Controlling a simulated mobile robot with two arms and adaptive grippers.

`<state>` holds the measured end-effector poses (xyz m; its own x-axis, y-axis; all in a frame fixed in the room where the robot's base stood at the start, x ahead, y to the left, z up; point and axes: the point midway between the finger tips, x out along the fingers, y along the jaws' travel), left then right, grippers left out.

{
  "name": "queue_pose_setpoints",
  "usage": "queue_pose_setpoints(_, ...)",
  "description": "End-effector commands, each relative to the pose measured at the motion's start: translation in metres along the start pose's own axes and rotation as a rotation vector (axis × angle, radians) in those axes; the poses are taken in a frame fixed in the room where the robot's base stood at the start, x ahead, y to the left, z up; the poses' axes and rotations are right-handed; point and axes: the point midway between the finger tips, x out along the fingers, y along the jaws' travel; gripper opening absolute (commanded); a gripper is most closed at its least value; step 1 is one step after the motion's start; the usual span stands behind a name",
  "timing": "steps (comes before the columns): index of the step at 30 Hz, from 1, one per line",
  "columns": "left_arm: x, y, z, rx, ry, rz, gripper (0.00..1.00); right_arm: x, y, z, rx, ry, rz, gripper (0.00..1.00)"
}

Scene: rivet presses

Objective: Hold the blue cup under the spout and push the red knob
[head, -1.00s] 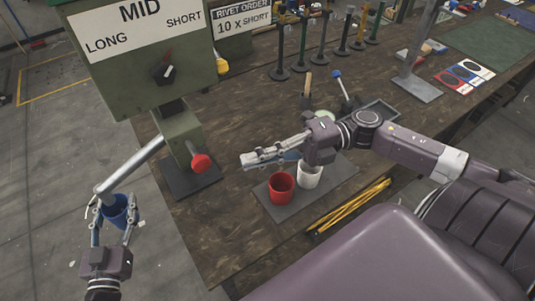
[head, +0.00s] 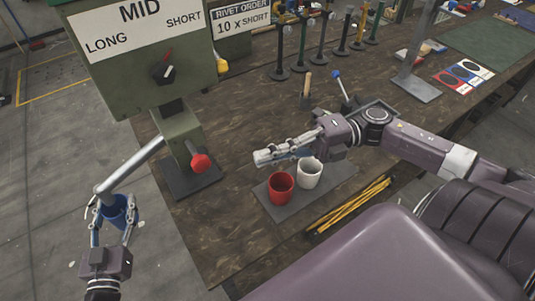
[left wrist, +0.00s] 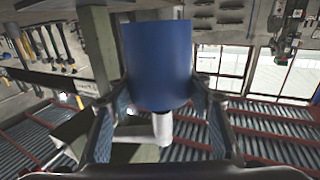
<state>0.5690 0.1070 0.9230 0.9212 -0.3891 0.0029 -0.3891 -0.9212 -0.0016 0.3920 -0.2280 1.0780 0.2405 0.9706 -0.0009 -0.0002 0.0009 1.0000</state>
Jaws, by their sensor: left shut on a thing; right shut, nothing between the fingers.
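The blue cup (head: 118,207) is between the fingers of my left gripper (head: 112,217), which is shut on it. It is held off the left side of the table, just below the lower end of the grey spout (head: 131,168). In the left wrist view the cup (left wrist: 157,62) sits between both fingers, and the pale spout (left wrist: 162,126) shows close to its lower edge. The red knob (head: 200,163) is on the front of the green press (head: 179,138). My right gripper (head: 257,158) is shut and empty, to the right of the knob and apart from it.
A red cup (head: 281,188) and a white cup (head: 309,174) stand on a dark mat (head: 338,172) near my right gripper. Yellow sticks (head: 347,206) lie at the table's front edge. Several posts stand at the back. The tabletop between knob and right gripper is clear.

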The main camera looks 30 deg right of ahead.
Motion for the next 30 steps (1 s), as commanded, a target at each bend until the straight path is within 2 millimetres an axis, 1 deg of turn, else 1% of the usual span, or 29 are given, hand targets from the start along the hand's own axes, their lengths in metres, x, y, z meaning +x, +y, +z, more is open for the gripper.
queue_pose_setpoints(7, 0.0, 0.0, 0.0, 0.0, 0.0, 0.0, 0.23, 0.0, 0.0, 0.0, 0.0, 0.0, 0.0, 0.0)
queue_pose_setpoints(10, -0.004, 0.002, 0.0, -0.001, 0.0, 0.0, 0.23, 0.0, 0.0, 0.0, 0.0, 0.0, 0.0, 0.0)
queue_pose_setpoints(30, -0.054, 0.023, 0.006, -0.001, 0.0, 0.0, 0.23, 0.0, 0.001, 0.0, 0.0, 0.0, 0.0, 0.0)
